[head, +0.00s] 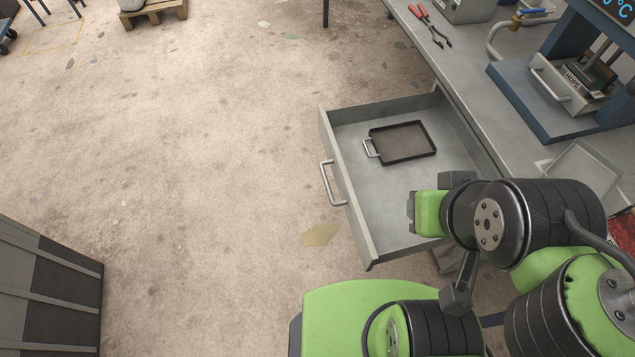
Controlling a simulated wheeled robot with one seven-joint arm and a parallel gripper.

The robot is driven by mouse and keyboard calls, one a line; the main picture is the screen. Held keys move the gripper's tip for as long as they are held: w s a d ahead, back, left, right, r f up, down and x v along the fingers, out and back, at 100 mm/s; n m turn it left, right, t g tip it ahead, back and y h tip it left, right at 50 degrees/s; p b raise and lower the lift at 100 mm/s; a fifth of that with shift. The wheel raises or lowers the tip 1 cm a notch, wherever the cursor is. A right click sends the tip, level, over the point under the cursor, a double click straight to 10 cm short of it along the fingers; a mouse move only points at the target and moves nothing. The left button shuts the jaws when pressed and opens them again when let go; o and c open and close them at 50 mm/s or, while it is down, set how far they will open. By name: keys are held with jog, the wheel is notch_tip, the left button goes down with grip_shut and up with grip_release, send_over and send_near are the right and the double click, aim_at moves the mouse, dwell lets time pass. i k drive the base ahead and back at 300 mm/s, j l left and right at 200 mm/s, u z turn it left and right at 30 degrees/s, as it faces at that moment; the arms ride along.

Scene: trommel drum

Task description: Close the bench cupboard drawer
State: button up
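The bench cupboard drawer (352,205) is pulled out from under the grey bench and stands wide open. Its front panel faces left and carries a metal bar handle (327,183). A dark shallow tray with a small handle (403,141) lies inside the drawer. My green and black arm reaches in from the lower right. The end of it, which looks like my gripper (413,212), is above the near part of the drawer, behind the front panel and apart from the handle. Its fingers cannot be made out clearly. My arm hides the drawer's near right corner.
The bench top (455,60) runs along the right with red-handled pliers (428,22), a blue press frame (520,100) and a pale tray (583,172). The floor left of the drawer is clear. A grey slatted unit (50,290) stands at lower left.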

aim_at(374, 196)
jog(key=j, duration=0.4)
jog(key=j+u, duration=0.1)
jog(key=u, duration=0.7)
jog(key=i+j+u, duration=0.1)
jog(key=u, duration=0.7)
jog(key=i+u, duration=0.1)
jog(key=u, duration=0.3)
